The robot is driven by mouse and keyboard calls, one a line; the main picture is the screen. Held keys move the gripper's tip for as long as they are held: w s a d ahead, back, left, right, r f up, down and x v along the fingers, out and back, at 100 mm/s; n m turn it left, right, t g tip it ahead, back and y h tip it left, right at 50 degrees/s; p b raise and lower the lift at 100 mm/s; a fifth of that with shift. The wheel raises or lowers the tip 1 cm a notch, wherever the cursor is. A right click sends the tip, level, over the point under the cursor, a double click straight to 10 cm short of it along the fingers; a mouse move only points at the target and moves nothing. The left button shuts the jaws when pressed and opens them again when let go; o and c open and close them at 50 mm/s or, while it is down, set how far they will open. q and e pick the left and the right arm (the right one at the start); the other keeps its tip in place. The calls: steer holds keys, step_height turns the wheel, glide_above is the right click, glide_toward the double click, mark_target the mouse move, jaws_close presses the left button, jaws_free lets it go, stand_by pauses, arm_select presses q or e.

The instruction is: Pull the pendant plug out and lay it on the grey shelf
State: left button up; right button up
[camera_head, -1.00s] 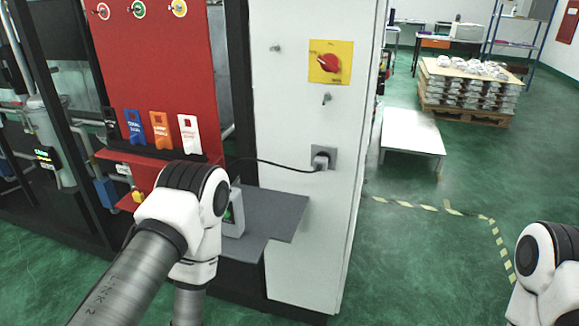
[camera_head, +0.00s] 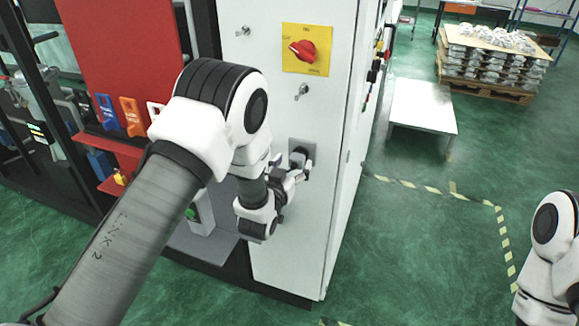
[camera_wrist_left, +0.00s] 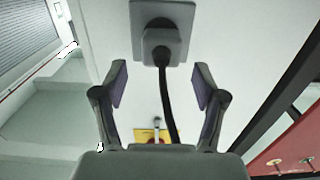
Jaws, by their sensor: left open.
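The dark pendant plug (camera_wrist_left: 160,47) sits in the square grey wall socket (camera_wrist_left: 178,14), at the top of the left wrist view, with its black cable running down the picture. In the head view the socket (camera_head: 301,147) is on the white cabinet's front, and my gripper partly covers the plug. My left gripper (camera_head: 301,169) is close in front of it. In the wrist view its open fingers (camera_wrist_left: 161,68) stand on either side of the plug and cable, apart from both. The grey shelf (camera_head: 214,248) is below, partly hidden by my left arm. My right gripper is out of view.
A yellow plate with a red rotary switch (camera_head: 304,49) and a small key-like knob (camera_head: 302,91) are above the socket. A boxy device (camera_head: 200,214) stands on the shelf behind my arm. Open green floor and a low white platform (camera_head: 422,105) lie to the right.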

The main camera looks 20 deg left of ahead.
mark_target(295, 161)
arm_select(q)
steer(key=w, duration=0.3)
steer(key=w+p, duration=0.1)
steer(key=shift+w+f, duration=0.3)
steer(key=shift+s, duration=0.15)
steer(key=shift+s+r, duration=0.1)
jaws_close()
steer(key=shift+s, duration=2)
